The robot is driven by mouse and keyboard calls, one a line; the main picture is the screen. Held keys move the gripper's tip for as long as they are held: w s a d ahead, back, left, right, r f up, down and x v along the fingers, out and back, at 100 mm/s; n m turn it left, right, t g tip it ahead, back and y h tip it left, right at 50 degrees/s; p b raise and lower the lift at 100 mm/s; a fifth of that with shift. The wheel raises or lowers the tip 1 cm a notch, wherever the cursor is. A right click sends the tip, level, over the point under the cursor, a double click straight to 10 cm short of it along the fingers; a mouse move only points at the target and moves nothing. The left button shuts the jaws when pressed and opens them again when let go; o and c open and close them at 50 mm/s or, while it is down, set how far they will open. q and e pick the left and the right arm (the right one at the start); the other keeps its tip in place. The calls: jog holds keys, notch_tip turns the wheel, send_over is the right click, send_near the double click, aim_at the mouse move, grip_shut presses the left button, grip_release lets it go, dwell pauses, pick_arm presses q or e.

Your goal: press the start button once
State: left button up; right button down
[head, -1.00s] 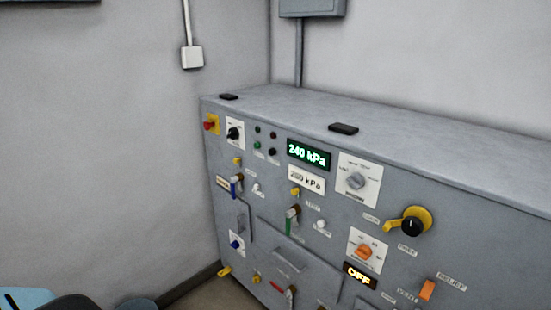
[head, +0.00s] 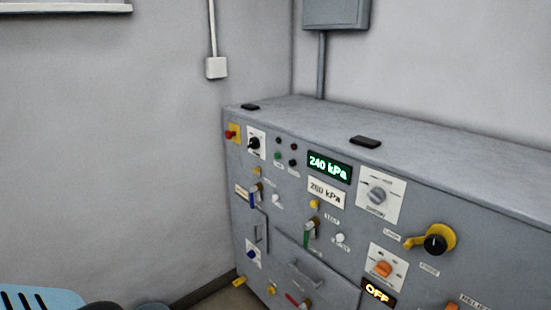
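The grey control cabinet (head: 330,255) stands against the wall and fills the right half of the head view. Near its upper left corner is a small cluster with two dark indicator lamps above a green button (head: 278,156) and a black button (head: 293,162). Their labels are too small to read, so I cannot confirm which is the start button. A red button (head: 231,134) on a yellow plate is at the far left. The green display (head: 328,166) reads 240 kPa; an amber display (head: 377,292) reads OFF. Neither gripper shows in the view.
The panel also carries a black selector (head: 255,143), a grey dial (head: 377,195), an orange knob (head: 383,269), a black knob with a yellow lever (head: 435,243) and several coloured valve handles. Two dark flat objects lie on the cabinet top. A wall box (head: 336,12) hangs above.

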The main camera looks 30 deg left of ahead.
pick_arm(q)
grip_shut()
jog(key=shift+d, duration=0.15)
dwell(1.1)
